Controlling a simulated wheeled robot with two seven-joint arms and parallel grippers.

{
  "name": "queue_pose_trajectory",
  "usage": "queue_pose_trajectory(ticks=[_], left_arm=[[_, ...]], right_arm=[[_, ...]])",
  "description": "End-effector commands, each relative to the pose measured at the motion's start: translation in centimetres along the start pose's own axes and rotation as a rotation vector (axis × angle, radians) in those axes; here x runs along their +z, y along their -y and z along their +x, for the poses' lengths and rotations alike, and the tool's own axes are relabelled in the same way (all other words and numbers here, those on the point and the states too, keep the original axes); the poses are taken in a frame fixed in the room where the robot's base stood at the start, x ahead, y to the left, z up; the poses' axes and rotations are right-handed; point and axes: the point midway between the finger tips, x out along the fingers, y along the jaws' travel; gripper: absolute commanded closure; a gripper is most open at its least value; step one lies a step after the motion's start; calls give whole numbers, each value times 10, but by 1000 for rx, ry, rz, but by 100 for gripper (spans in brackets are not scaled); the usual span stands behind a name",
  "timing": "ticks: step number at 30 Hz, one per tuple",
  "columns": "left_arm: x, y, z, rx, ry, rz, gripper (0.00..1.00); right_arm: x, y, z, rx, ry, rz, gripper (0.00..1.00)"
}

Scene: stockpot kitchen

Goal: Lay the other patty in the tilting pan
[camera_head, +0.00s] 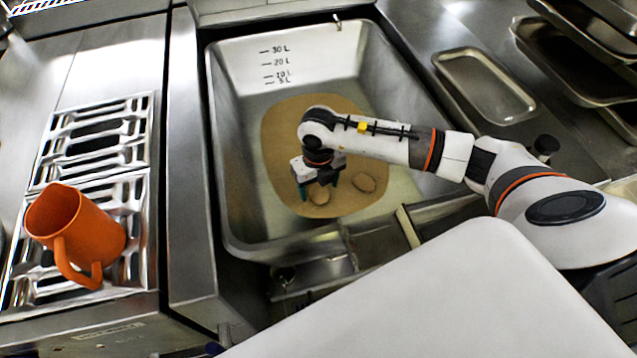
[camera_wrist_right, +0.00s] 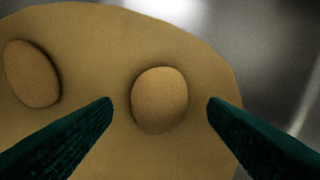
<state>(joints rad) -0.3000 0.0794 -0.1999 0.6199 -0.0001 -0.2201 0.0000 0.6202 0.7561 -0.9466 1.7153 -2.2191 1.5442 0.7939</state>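Two tan patties lie in the tilting pan (camera_head: 232,150), on the round tan patch (camera_head: 283,130) at its bottom. One patty (camera_head: 320,195) is right by my right gripper (camera_head: 318,187); the other patty (camera_head: 364,182) lies a little to its right. In the right wrist view, one patty (camera_wrist_right: 159,100) lies between the two teal fingers with a gap on each side, and the second patty (camera_wrist_right: 32,73) lies to the left. My right gripper is open and holds nothing. My left gripper is not in view.
An orange jug (camera_head: 75,230) stands on the slotted metal grate (camera_head: 95,140) at left. An empty shallow tray (camera_head: 484,86) lies on the counter to the right of the pan, with stacked trays (camera_head: 575,60) at far right. The pan's raised walls surround my gripper.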

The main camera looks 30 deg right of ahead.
Motion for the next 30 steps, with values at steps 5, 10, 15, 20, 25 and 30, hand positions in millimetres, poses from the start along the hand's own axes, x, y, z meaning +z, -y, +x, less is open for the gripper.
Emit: queue_pose_trajectory(ticks=[5, 10, 15, 20, 25, 30], left_arm=[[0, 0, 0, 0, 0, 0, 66], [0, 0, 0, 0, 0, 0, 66], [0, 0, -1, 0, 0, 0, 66], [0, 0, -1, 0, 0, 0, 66], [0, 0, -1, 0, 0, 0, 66], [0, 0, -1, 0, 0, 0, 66]], right_arm=[[0, 0, 0, 0, 0, 0, 32], [-1, 0, -14, -1, -4, -1, 32], [-2, 0, -48, -1, -6, 0, 32], [-1, 0, -82, 0, -5, -1, 32], [-1, 0, -108, -1, -3, 0, 32], [0, 0, -119, 0, -1, 0, 32]])
